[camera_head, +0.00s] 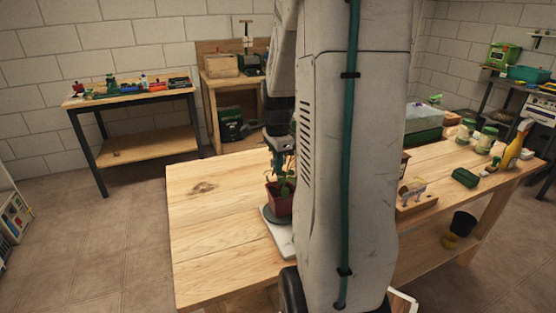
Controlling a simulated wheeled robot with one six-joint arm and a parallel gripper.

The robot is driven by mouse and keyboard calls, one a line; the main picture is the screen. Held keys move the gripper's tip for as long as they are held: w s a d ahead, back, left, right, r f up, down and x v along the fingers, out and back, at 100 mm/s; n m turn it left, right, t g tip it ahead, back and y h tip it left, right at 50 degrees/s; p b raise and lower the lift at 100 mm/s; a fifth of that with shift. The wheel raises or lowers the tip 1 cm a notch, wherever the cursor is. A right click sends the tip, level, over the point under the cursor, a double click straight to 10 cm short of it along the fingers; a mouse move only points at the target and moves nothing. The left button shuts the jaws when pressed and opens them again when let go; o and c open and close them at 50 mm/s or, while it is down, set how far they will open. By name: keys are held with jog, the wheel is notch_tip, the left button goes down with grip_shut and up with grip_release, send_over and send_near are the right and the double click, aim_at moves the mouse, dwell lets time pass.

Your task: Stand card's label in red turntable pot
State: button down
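A dark red pot (279,200) with a leafy green seedling (286,180) stands on a round dark turntable (270,216) on a pale base. My arm hides their right side. My gripper (279,160) is above the pot, close to the seedling's top, pointing down. It is small and partly covered by my arm, so its fingers and anything between them cannot be made out. A wooden holder (416,203) with small pale pieces stands on the bench right of my arm. I cannot tell whether these are the card or labels.
The wooden bench (210,240) is clear at left. My arm blocks the bench's middle.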

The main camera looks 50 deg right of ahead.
aim_at(278, 179)
jog(key=shift+s+a+f, duration=0.1)
jog(key=shift+s+f, duration=0.05)
jog(key=shift+f, duration=2.3)
jog(key=c, duration=1.7)
grip_release()
jog(key=shift+c, duration=0.2)
jog(key=shift+o, duration=0.7)
jog(key=shift+r, duration=0.4)
notch_tip(278, 179, up, 7)
jog(key=shift+r, duration=0.15)
